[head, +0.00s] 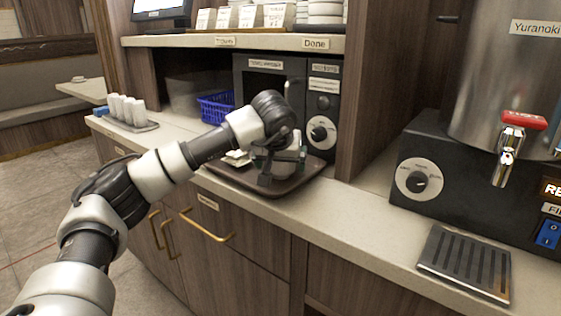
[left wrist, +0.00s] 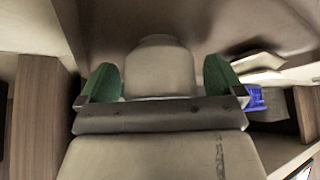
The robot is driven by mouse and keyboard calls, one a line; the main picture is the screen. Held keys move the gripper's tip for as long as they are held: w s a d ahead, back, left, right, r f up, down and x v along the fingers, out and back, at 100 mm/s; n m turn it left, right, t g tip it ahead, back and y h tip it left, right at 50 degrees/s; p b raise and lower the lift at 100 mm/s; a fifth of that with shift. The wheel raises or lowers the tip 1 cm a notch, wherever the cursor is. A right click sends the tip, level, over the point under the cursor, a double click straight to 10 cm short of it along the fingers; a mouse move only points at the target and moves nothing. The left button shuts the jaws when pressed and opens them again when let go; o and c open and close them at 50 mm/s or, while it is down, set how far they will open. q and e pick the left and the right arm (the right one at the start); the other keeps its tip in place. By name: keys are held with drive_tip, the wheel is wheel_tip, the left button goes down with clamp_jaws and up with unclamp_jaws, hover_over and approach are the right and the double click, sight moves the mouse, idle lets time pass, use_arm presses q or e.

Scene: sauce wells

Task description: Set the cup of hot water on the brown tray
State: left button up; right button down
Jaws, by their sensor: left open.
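The brown tray (head: 313,171) lies on the counter in front of the dark oven, in the middle of the head view. My left gripper (head: 278,165) is over the tray, its fingers low near the tray's surface. In the left wrist view a plain pale cup (left wrist: 160,68) stands between the green finger pads of my left gripper (left wrist: 160,80). The jaws are open around the cup, with a narrow gap at the right pad. In the head view the gripper largely hides the cup. Its contents do not show. My right gripper is in neither view.
Pale packets (head: 238,158) lie on the tray's left part. A blue basket (head: 216,108) stands behind it, and white cups stand on a small tray (head: 146,127) at left. A water boiler (head: 500,60) with a drip grate (head: 466,263) is at right. The counter between is clear.

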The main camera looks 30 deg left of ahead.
use_arm(q)
drive_tip(key=shift+r, duration=0.2)
drive_tip(key=p+v, duration=0.2)
drive_tip(key=v, duration=1)
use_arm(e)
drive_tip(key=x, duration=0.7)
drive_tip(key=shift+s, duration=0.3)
use_arm(q)
drive_tip(key=shift+f, duration=0.1)
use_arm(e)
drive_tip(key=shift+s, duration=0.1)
